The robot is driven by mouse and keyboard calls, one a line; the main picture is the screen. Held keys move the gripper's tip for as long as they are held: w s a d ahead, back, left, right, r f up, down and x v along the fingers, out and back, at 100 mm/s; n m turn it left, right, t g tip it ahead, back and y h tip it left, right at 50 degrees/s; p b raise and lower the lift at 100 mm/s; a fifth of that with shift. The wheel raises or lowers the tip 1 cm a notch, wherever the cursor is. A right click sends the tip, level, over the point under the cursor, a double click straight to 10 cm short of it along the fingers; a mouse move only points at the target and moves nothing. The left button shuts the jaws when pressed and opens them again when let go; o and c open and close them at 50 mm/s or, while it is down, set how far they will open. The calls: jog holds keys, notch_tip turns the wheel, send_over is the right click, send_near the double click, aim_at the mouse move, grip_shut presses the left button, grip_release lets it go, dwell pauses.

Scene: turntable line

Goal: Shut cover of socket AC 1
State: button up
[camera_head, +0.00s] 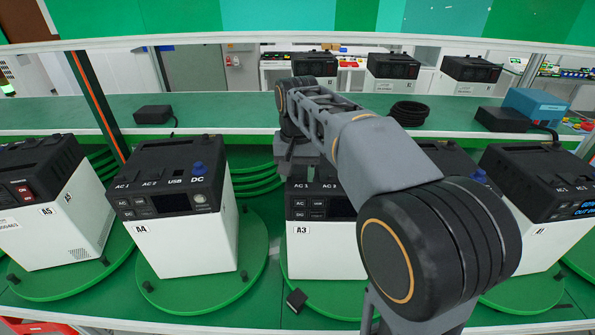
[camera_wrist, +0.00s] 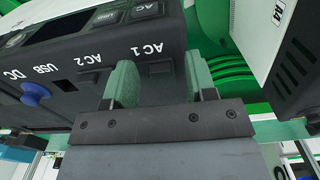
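The unit marked A3 (camera_head: 325,248) is a white box with a black top on a green turntable, partly hidden behind my arm. In the wrist view its black top (camera_wrist: 75,65) appears upside down, with the labels AC 1, AC 2, USB and DC. A small dark patch (camera_wrist: 160,69) lies beside the AC 1 label; whether it is a cover lying shut or an open socket is unclear. My gripper (camera_wrist: 160,75) is open, its two grey-green fingers apart with nothing between them, over the AC 1 end of the top. Contact cannot be told.
The A4 unit (camera_head: 190,245) stands to the left on its own turntable, with the A5 unit (camera_head: 62,220) beyond it. Another unit (camera_head: 535,215) stands to the right. A green shelf (camera_head: 230,112) behind holds a black adapter (camera_head: 153,114), a coiled cable (camera_head: 409,112) and a blue box (camera_head: 535,105).

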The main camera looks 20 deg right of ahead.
jog(key=shift+r, duration=0.15)
notch_tip(320, 180, up, 14)
jog(key=p, duration=0.1)
jog(key=shift+f, duration=0.2)
jog(key=shift+f, duration=0.1)
dwell(0.5)
jog(key=s+f+n+t, duration=0.1)
jog(key=s+f+t, duration=0.1)
jog(key=s+f, duration=0.5)
jog(key=s+d+f+n+t, duration=0.1)
jog(key=s+f+n+t, duration=0.1)
jog(key=s+f, duration=0.5)
notch_tip(320, 180, down, 6)
jog(key=shift+d+f+t, duration=0.1)
jog(key=shift+d+t, duration=0.15)
jog(key=shift+t, duration=0.05)
jog(key=shift+s, duration=0.1)
